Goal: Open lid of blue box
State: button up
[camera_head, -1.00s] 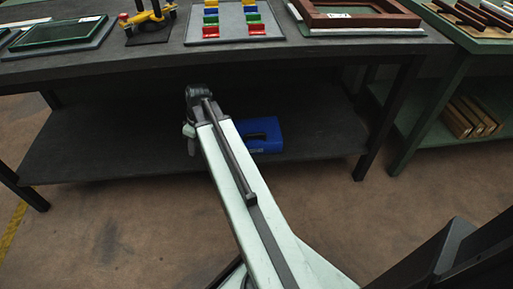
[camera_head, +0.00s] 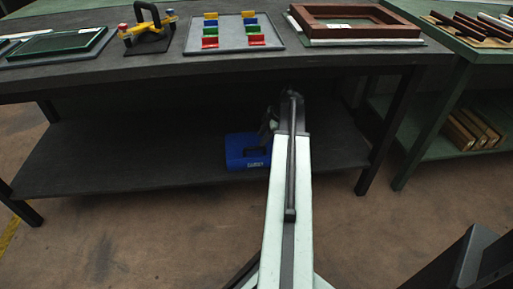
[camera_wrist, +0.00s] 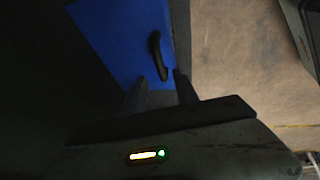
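The blue box (camera_head: 240,158) lies on the dark lower shelf under the workbench in the head view, its right part hidden behind my arm. Pale lettering shows on its front. In the wrist view the blue box (camera_wrist: 115,35) fills the upper left, with a black curved handle (camera_wrist: 157,56) near its right edge. The lid looks closed. My gripper (camera_wrist: 162,88) shows in the wrist view with its two fingers apart and nothing between them, just below the handle in the picture. I cannot tell whether a finger touches the box. In the head view the fingers are hard to make out.
The lower shelf (camera_head: 120,160) is bare left of the box. The benchtop (camera_head: 160,68) is close above my arm's end. A table leg (camera_head: 385,140) stands to the right. A green bench (camera_head: 440,140) with wooden pieces is farther right.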

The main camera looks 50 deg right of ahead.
aim_at(257, 147)
jog(key=b+x, duration=0.4)
jog(key=x, duration=0.1)
jog(key=shift+f, duration=0.35)
jog(key=shift+w+a+f+b, duration=0.15)
jog(key=shift+w+f+b, duration=0.15)
jog(key=shift+b, duration=0.1)
jog(key=shift+r, duration=0.1)
grip_shut()
dwell(0.4)
